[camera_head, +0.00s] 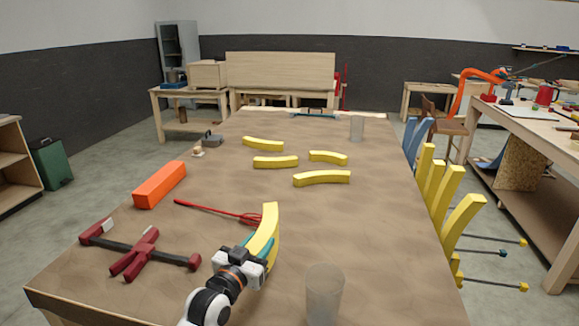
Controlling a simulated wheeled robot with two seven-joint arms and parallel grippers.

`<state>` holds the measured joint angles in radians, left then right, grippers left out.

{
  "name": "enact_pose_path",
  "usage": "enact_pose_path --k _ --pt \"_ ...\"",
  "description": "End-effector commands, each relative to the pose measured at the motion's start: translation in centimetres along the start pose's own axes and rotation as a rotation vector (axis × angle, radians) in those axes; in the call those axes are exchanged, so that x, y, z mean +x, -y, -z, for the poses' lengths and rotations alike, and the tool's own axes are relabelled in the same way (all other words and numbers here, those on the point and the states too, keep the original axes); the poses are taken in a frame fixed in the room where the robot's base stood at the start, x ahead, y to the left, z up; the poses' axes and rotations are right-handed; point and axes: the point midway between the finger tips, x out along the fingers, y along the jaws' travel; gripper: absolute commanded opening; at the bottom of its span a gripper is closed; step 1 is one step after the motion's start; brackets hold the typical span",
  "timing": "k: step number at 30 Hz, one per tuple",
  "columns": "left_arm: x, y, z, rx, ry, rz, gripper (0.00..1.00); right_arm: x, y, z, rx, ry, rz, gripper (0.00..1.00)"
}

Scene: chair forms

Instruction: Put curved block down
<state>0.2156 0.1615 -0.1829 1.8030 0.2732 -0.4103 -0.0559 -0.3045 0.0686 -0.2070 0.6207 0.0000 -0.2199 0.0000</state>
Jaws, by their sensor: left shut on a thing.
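My left gripper (258,257) reaches in from the bottom of the head view, over the near part of the table (345,225). It is shut on a yellow curved block (266,226), which points away from me; its lower end is partly hidden by the gripper. I cannot tell whether the block touches the table. Several other yellow curved blocks lie farther back on the table, the nearest one (322,178) right of the middle. My right gripper is not in view.
A red whisk-like tool (215,210) lies close behind the held block. A dark red clamp (140,250) and an orange box (160,184) are on the left. A translucent cup (324,294) stands near the front. Yellow chair forms (446,190) stand along the right edge. The table's right middle is clear.

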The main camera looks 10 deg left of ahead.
Motion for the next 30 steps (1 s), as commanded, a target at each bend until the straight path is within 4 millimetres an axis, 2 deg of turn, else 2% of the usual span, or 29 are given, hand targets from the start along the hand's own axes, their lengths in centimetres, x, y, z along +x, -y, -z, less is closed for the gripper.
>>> enact_pose_path --k 2,5,13,19,24,30 --pt "0.5 -0.2 -0.5 0.001 0.005 0.001 0.03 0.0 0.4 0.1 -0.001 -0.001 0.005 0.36" --pt "0.6 -0.3 -0.2 0.000 0.002 0.002 0.03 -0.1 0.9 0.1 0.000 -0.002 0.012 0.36" --pt "0.5 -0.3 4.4 0.000 0.000 0.001 0.03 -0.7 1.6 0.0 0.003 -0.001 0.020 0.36" --pt "0.5 -0.2 6.3 0.001 0.002 0.002 0.03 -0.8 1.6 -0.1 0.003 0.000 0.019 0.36" --pt "0.5 -0.3 8.7 0.001 0.001 0.001 0.03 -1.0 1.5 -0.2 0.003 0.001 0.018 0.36" --pt "0.5 -0.2 9.5 0.001 0.006 0.002 0.03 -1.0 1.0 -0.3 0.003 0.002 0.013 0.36"
